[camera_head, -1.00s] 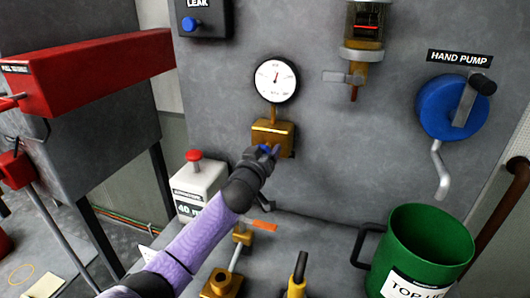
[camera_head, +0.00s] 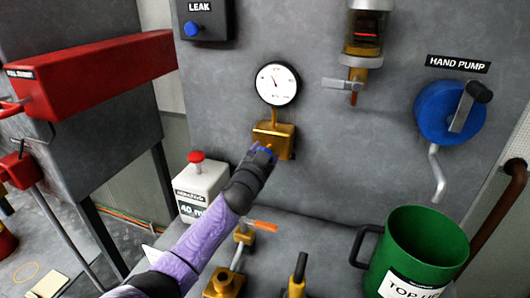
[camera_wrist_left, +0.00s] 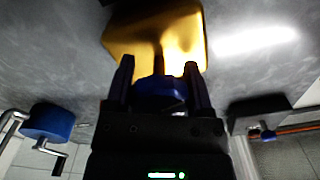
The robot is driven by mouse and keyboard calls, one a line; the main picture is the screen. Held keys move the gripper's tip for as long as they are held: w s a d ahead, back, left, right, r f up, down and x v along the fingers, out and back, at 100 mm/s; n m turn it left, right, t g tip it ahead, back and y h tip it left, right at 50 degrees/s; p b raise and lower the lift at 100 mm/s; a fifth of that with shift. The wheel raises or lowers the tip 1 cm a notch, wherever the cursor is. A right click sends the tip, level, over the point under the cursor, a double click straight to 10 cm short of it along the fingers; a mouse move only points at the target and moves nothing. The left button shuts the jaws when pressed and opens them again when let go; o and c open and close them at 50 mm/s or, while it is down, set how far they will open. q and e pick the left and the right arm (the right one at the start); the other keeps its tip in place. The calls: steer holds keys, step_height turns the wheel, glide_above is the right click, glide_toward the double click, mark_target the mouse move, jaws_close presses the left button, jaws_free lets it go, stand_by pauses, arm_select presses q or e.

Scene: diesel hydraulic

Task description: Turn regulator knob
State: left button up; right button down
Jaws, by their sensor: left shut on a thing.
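The regulator is a brass block (camera_head: 286,141) on the grey wall panel, right under a round white pressure gauge (camera_head: 277,83). My left gripper (camera_head: 264,152) reaches up to the front of the block. In the left wrist view the blue regulator knob (camera_wrist_left: 160,92) sits between the two fingers of my left gripper (camera_wrist_left: 158,80), which is shut on it. The brass block (camera_wrist_left: 150,35) fills the space behind the knob. In the head view the gripper hides most of the knob. The gauge needle points up and to the left. My right gripper is not in view.
A white box with a red button (camera_head: 196,157) stands left of my forearm. A brass valve with an orange lever (camera_head: 262,226) lies below it. A green container (camera_head: 430,236) and a blue hand pump (camera_head: 450,108) are at the right. A red beam (camera_head: 100,72) juts out at the upper left.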

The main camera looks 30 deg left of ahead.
arm_select(q)
steer(key=m, duration=0.4)
steer(key=shift+a+m+p, duration=0.1)
steer(key=shift+m+p, duration=0.2)
steer(key=shift+m, duration=1.8)
steer(key=o, duration=1.2)
steer(key=shift+o, duration=0.2)
steer(key=shift+s+r, duration=0.1)
steer(key=shift+s, duration=0.05)
steer(key=p+v, duration=0.2)
steer(key=v, duration=0.7)
steer(key=shift+s+p, duration=0.35)
steer(key=shift+p, duration=0.05)
